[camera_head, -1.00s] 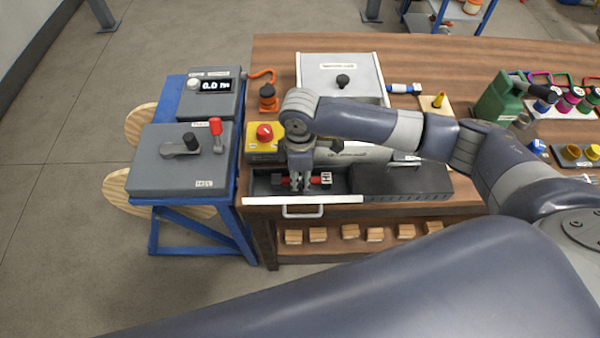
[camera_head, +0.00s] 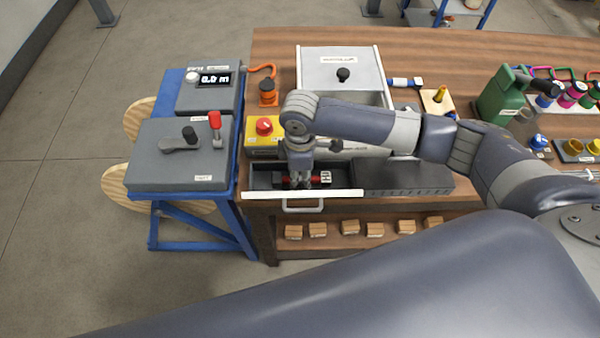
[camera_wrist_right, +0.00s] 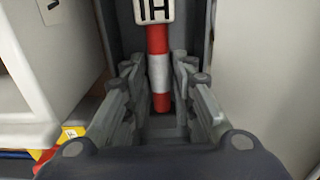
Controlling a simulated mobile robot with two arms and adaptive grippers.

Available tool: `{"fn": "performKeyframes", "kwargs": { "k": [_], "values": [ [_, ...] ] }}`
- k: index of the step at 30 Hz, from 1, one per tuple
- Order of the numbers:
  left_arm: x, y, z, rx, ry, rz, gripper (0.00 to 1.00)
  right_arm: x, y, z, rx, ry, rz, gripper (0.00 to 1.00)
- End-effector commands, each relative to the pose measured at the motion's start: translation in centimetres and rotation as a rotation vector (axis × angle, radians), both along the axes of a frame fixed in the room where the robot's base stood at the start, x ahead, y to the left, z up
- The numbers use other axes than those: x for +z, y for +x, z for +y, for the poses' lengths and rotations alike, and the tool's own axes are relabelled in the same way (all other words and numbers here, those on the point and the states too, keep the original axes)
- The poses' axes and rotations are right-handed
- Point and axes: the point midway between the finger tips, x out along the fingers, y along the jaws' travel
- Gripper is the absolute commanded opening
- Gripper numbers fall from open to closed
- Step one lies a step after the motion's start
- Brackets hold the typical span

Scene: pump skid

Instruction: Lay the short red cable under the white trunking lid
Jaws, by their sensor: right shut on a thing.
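The short red cable (camera_wrist_right: 160,100) has a white band and a white tag with black lettering at its far end. It also shows in the head view (camera_head: 314,181), low in the dark open drawer (camera_head: 262,182) at the bench front. My right gripper (camera_head: 300,183) reaches down into the drawer from above. In the wrist view its fingers (camera_wrist_right: 161,95) stand on both sides of the cable, and it is shut on the cable. Part of the cable is hidden by the fingers. I cannot clearly pick out the white trunking lid. My left gripper is not in view.
The drawer has a white front edge (camera_head: 335,194) and a handle (camera_head: 304,207). A dark slotted box (camera_head: 405,180) lies right of it. A yellow box with a red button (camera_head: 264,126) stands behind. A blue stand with grey panels (camera_head: 165,155) is at left.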

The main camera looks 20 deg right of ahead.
Motion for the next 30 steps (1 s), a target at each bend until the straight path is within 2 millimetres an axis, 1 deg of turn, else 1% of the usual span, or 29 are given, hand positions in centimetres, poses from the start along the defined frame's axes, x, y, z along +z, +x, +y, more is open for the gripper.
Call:
{"fn": "performKeyframes", "kwargs": {
  "k": [1, 2, 3, 5, 24, 27, 30],
  "values": [
    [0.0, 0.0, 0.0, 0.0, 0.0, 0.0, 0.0, 0.0, 0.0, 0.0, 0.0, 0.001, 0.0, 0.06],
    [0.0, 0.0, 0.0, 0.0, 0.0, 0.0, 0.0, 0.0, 0.0, 0.0, 0.0, 0.0, 0.0, 0.27],
    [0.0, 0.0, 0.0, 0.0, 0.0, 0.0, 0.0, 0.0, 0.0, 0.0, 0.0, 0.001, 0.0, 0.36],
    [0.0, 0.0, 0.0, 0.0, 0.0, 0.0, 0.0, 0.0, 0.0, 0.0, 0.0, 0.001, -0.001, 0.48],
    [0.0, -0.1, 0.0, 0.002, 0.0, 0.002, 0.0, 0.1, 0.0, 0.0, 0.0, 0.0, 0.0, 0.48],
    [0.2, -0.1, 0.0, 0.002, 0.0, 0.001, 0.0, 0.5, 0.0, 0.0, 0.0, 0.001, -0.001, 0.48],
    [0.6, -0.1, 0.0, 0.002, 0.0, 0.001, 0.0, 1.6, 0.1, 0.0, 0.0, 0.001, -0.003, 0.48]
  ]
}}
